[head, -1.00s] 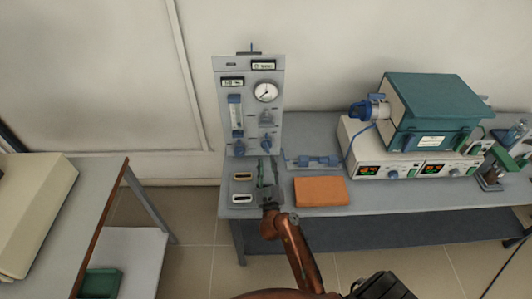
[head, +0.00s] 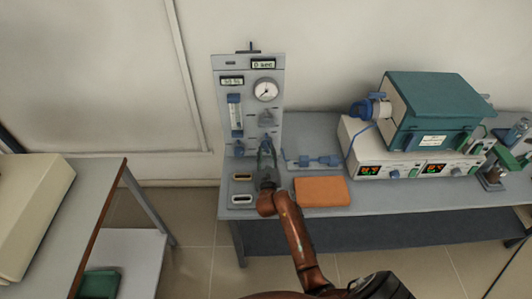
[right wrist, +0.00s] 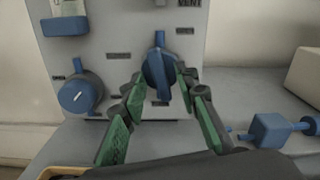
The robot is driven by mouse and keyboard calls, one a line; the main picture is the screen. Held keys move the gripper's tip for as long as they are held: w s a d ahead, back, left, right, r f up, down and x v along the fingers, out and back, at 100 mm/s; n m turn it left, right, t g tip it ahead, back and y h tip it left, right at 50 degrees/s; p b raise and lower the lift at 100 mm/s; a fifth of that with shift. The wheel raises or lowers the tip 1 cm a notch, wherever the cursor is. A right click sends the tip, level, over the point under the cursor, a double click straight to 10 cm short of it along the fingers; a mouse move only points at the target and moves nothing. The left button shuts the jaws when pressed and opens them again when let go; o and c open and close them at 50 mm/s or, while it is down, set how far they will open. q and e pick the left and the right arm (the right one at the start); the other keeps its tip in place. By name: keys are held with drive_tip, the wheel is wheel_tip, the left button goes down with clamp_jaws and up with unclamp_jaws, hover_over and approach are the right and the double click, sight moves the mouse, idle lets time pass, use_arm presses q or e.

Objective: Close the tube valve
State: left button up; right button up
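A grey control panel (head: 231,110) stands at the back left of the bench. On its lower right is a blue valve knob (right wrist: 159,68) with an upright lever handle, in front of a round base; the small labels around it are too blurred to read for certain. My right gripper (head: 267,146) is at this knob. In the right wrist view its green-padded fingers (right wrist: 165,84) are apart, one on each side of the handle's lower part. I cannot tell whether they touch it. My left gripper is not in view.
Another blue knob (right wrist: 80,93) sits left of the valve, below a flowmeter (head: 235,113). A blue fitting (head: 314,161) lies on the bench (head: 375,198) to the right, behind an orange block (head: 321,191). A green-topped furnace (head: 437,103) stands farther right.

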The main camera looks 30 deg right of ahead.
drive_tip(key=shift+c, duration=0.6)
drive_tip(key=c, duration=0.6)
clamp_jaws()
drive_tip(key=shift+a, duration=0.1)
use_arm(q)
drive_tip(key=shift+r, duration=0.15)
